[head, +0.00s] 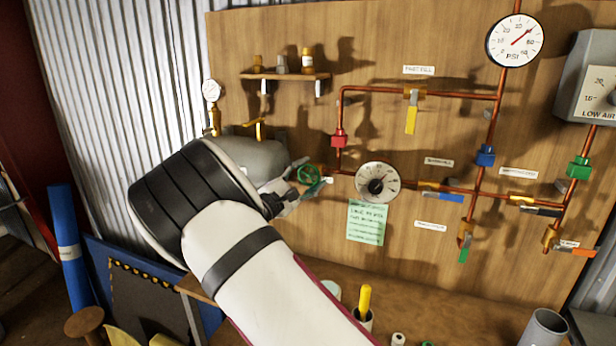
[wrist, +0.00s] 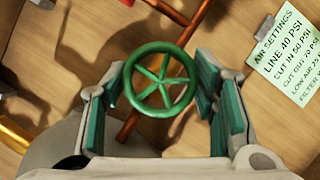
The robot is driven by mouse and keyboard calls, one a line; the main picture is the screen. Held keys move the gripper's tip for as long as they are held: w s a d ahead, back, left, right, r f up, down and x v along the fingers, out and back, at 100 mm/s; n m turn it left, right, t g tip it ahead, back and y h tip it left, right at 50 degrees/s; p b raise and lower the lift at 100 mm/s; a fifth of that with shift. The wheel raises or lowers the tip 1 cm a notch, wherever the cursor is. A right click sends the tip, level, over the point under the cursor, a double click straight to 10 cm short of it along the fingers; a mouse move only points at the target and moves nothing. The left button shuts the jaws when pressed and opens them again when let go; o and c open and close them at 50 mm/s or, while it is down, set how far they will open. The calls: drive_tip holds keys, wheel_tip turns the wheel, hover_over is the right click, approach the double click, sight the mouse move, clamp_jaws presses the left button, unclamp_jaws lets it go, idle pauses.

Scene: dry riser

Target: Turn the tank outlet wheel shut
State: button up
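The green five-spoked outlet wheel (wrist: 160,80) sits on a copper pipe (wrist: 128,126) in the wrist view. In the head view, the wheel (head: 308,174) shows right of the grey tank (head: 250,155), partly behind my fingers. My gripper (wrist: 159,76) has its two green-padded fingers spread, one on each side of the wheel. The pads lie very close to the rim at left and right; I cannot tell whether they touch it. In the head view, my gripper (head: 302,190) reaches the wheel from the lower left.
A dial gauge (head: 376,185) and a green note (head: 367,222) are just right of the wheel. A red-handled fitting (head: 339,139) is above. Several coloured valves and copper pipes fill the board's right side. A shelf (head: 286,76) hangs above the tank.

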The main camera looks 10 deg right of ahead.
drive_tip(key=o, duration=0.4)
drive_tip(key=v, duration=1.2)
